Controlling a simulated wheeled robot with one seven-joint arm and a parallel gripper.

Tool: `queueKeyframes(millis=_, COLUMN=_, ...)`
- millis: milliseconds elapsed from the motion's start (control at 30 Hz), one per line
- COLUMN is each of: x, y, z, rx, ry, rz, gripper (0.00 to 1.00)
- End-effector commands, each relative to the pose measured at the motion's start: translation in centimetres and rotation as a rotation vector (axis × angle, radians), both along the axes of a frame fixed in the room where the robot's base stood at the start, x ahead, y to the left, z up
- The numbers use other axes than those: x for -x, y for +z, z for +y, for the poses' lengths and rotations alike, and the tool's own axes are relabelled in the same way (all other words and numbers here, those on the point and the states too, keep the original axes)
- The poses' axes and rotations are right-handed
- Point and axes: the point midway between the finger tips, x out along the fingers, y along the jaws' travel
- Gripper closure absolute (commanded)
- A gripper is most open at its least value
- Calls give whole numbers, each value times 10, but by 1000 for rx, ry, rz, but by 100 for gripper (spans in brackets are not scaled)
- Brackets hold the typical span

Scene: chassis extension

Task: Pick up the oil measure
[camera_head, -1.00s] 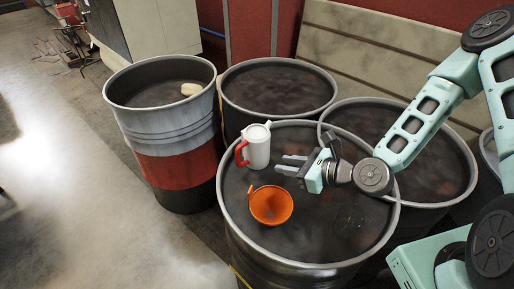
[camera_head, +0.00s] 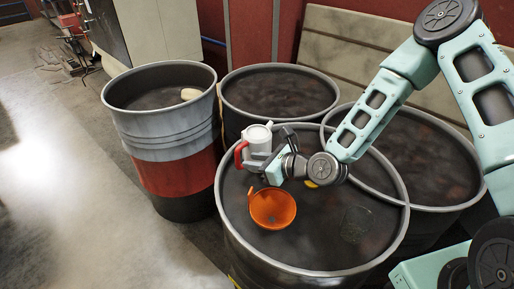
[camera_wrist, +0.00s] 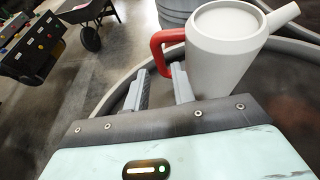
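The oil measure is a white jug with a red handle and a spout (camera_head: 259,136), standing upright on the front drum top. In the wrist view the jug (camera_wrist: 225,55) fills the upper right, its red handle (camera_wrist: 157,55) on the left side. My gripper (camera_wrist: 160,75) is open, its two fingers apart, close to the jug at handle height. The handle's lower end shows above the gap between the fingers; I cannot tell whether they touch it.
An orange funnel (camera_head: 272,222) sits on the same drum (camera_head: 300,268), just in front of my gripper. A small yellow thing (camera_head: 311,184) is partly hidden by my arm. Other drums stand close behind and to the left. The wrist view also shows a wheelbarrow (camera_wrist: 88,14).

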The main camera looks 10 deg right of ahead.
Motion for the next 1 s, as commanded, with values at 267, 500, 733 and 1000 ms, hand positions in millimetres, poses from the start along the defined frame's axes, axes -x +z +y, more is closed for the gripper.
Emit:
queueKeyframes(millis=267, x=-23, y=-9, z=25, rx=1, ry=4, rz=-1, gripper=75)
queueKeyframes(millis=500, x=-34, y=-17, z=34, rx=0, ry=1, rz=0, gripper=75)
queueKeyframes(millis=733, x=-34, y=-17, z=34, rx=0, ry=1, rz=0, gripper=94)
queueKeyframes(millis=1000, x=-34, y=-16, z=34, rx=-1, ry=0, rz=-2, gripper=100)
